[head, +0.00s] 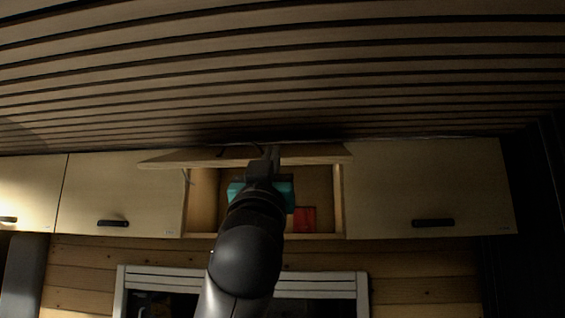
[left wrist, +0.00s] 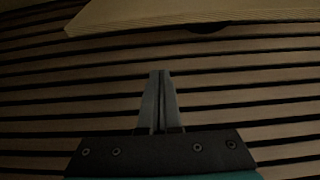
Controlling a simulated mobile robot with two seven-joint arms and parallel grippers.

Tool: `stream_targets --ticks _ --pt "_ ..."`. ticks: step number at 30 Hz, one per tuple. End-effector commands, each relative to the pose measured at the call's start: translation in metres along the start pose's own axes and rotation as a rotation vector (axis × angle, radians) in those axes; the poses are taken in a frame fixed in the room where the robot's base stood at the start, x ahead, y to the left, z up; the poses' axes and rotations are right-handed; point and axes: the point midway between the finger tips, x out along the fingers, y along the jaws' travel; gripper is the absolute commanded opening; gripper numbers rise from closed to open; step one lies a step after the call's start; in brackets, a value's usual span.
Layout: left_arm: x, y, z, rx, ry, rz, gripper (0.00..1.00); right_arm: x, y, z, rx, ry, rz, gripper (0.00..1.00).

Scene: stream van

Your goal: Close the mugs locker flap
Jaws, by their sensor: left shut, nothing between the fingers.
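The locker flap (head: 215,160) is raised, tilted up near the slatted ceiling, above an open compartment (head: 203,205) in the row of wall lockers. Its pale edge also shows at the top of the left wrist view (left wrist: 180,12), with a dark handle (left wrist: 208,28) partly visible under it. My left gripper (head: 271,154) is shut and empty, reaching up in front of the compartment, with its tips near the flap's front edge. I cannot tell whether they touch it. A red item (head: 304,219) stands inside the compartment. My left arm hides part of the inside. My right gripper is not in view.
Shut lockers stand at the right (head: 425,185), the left (head: 118,190) and the far left (head: 30,185), with dark handles. The slatted ceiling (head: 280,80) is close above the flap. A pale window frame (head: 325,285) is below on the wood wall.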

Motion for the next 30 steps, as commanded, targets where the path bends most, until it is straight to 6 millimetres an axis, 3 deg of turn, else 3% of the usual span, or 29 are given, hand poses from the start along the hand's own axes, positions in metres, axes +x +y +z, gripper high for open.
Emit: stream_targets --ticks 21,24,30 --pt "0.100 0.000 0.001 0.001 -0.006 0.000 0.00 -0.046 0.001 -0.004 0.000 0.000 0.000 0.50" --pt "0.091 0.000 0.020 0.001 -0.009 0.000 0.00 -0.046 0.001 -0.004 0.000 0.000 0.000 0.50" --pt "0.084 0.000 0.037 0.000 -0.006 0.000 0.00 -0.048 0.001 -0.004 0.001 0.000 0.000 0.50"
